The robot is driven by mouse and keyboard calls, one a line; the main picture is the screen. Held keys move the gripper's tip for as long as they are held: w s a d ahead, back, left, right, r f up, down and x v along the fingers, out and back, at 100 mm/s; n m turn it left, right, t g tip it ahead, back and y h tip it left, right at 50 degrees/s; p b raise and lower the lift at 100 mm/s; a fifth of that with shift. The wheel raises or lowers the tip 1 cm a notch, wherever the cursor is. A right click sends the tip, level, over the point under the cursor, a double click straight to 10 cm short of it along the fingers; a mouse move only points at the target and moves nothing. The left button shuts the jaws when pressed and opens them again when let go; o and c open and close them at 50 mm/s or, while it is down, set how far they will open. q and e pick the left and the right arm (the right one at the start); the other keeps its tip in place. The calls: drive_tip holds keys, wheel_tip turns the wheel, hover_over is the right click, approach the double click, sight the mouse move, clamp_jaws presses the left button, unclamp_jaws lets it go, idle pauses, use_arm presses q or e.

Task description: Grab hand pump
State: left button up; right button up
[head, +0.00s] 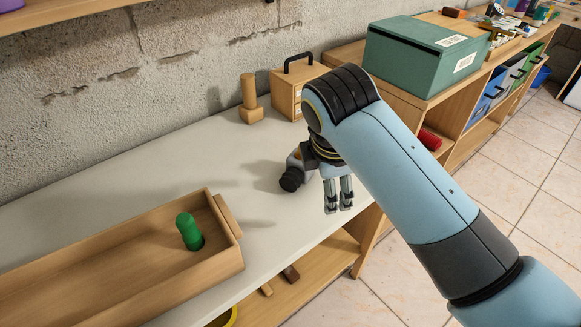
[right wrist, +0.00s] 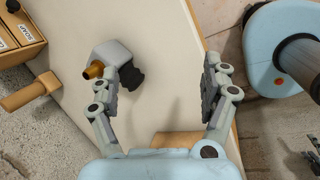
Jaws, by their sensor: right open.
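The hand pump (right wrist: 110,53) appears to be the grey body with a brass nozzle and a black end. It lies on the pale worktop, and in the head view it shows partly behind my right gripper, its black end (head: 290,181) clearest. My right gripper (head: 339,198) is open and empty above the worktop's front part, just right of the pump. In the right wrist view the open fingers (right wrist: 168,80) have bare worktop between them. My left gripper is out of view.
A long wooden trough (head: 225,262) with a green peg-shaped thing (head: 188,232) stands at the left. A wooden peg on a base (head: 250,103) and a small handled wooden box (head: 284,92) stand behind the pump. A green box (head: 415,58) is farther right. Worktop left of the pump is clear.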

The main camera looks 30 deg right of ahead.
drive_tip(key=w+n, duration=0.4)
drive_tip(key=w, duration=0.1)
drive_tip(key=n, duration=0.6)
approach(297, 161)
drive_tip(key=shift+w+a+f+g+h, duration=0.2)
drive_tip(key=shift+w+f, duration=0.1)
drive_tip(key=shift+f, duration=0.15)
drive_tip(key=shift+w+a+f+g+h, duration=0.1)
drive_tip(key=shift+w+f+g+h, duration=0.15)
drive_tip(key=shift+f, duration=0.2)
drive_tip(key=shift+w+f, duration=0.2)
drive_tip(key=shift+f, duration=0.05)
drive_tip(key=b+x, duration=0.1)
drive_tip(key=x, duration=0.3)
drive_tip(key=shift+d+f, duration=0.2)
drive_tip(key=shift+f, duration=0.1)
drive_tip(key=x, duration=0.5)
drive_tip(key=shift+s+d+f+b, duration=0.1)
drive_tip(key=shift+d+f+b, duration=0.05)
drive_tip(key=shift+d+b, duration=0.2)
drive_tip(key=c, duration=1.3)
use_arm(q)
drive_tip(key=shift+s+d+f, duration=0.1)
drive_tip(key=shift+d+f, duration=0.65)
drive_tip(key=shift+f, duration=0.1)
use_arm(e)
drive_tip(key=shift+c, duration=0.8)
